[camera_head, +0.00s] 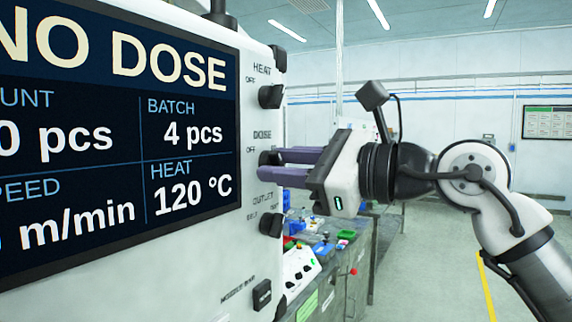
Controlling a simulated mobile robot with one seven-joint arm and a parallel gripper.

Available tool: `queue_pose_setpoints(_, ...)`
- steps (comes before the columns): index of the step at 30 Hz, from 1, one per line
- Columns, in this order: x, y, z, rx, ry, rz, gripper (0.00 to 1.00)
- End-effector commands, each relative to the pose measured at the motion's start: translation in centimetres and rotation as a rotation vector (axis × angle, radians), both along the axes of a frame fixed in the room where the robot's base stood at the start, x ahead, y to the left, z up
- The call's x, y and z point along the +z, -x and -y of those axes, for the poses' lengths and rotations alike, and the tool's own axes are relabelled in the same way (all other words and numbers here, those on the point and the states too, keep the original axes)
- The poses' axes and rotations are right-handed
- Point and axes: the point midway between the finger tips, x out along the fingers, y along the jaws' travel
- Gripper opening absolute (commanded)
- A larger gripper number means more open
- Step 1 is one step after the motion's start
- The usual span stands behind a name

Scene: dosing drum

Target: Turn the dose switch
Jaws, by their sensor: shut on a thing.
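The dose switch (267,158) is a black knob on the white panel, under the label "DOSE" with "OFF" at its left. My gripper (268,165) comes from the right with its two purple fingers reaching to the panel. The fingers are shut on the dose switch and hide most of it, so which way it points cannot be told. The display (110,120) at the left reads "NO DOSE", batch 4 pcs and heat 120 °C.
A heat switch (270,96) sits above the dose switch and an outlet switch (271,224) below. A lower black switch (262,294) is near the panel's bottom. A bench (350,262) with coloured parts stands behind. The floor at right is open.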

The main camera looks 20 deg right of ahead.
Motion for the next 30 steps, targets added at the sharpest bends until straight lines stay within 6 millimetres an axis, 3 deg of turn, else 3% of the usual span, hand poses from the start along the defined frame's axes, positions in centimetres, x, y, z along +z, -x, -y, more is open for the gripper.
queue_pose_setpoints(11, -0.17, 0.06, -0.02, 0.000, -0.118, -0.089, 0.06)
queue_pose_setpoints(30, -0.07, 0.14, -0.12, 0.001, -0.577, -0.447, 0.06)
